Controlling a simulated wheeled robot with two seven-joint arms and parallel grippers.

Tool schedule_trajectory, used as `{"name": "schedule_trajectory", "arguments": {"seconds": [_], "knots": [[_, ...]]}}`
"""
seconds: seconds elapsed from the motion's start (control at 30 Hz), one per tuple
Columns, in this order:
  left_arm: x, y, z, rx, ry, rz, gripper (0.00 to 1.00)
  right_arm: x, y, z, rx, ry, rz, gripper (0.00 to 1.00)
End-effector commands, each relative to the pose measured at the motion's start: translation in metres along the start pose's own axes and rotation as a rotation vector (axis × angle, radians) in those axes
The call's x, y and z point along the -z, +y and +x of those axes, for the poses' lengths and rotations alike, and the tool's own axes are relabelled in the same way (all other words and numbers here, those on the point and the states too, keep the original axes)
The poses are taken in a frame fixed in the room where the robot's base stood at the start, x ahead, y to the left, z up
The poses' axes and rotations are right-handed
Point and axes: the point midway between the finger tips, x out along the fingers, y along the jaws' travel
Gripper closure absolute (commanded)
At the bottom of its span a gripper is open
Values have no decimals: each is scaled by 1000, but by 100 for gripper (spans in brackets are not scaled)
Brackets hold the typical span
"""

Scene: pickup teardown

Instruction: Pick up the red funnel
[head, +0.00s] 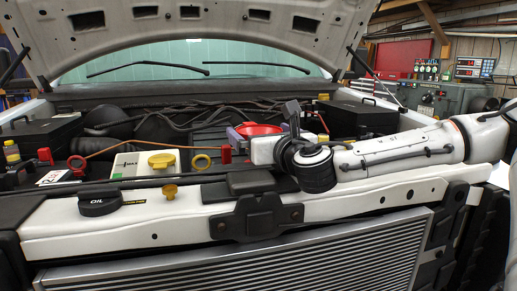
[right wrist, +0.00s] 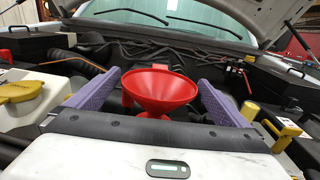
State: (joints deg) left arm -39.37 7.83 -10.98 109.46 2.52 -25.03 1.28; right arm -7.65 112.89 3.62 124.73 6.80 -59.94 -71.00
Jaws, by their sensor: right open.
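The red funnel (head: 259,129) stands in the engine bay, its wide mouth facing up. In the right wrist view the funnel (right wrist: 160,88) shows between the two purple fingers, with a handle at its left side. My right gripper (head: 256,137) is open, reaching in from the right over the front panel. In the head view the gripper partly hides the funnel. In the right wrist view the fingers (right wrist: 160,95) lie either side of the funnel with gaps; no contact is visible. The funnel's lower spout is mostly hidden behind the gripper body. My left gripper is not in view.
A white reservoir with a yellow cap (head: 161,161) is left of the funnel. The raised hood (head: 190,20) hangs above. A yellow handle (right wrist: 249,111) stands right of the fingers.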

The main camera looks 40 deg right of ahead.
Motion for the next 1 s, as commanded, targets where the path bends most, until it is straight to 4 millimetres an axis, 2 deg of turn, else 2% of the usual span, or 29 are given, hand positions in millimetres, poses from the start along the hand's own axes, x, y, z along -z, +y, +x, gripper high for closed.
{"name": "schedule_trajectory", "arguments": {"seconds": [0.07,0.3,0.53,0.63,1.0], "knots": [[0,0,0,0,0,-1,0,0,0,0,0,0,0,0],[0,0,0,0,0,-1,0,0,0,0,0,0,0,39],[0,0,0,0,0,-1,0,-1,0,0,0,-1,0,39],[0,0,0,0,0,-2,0,-9,0,0,0,-4,0,39],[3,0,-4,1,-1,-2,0,-80,0,-1,2,-6,-2,39]]}}
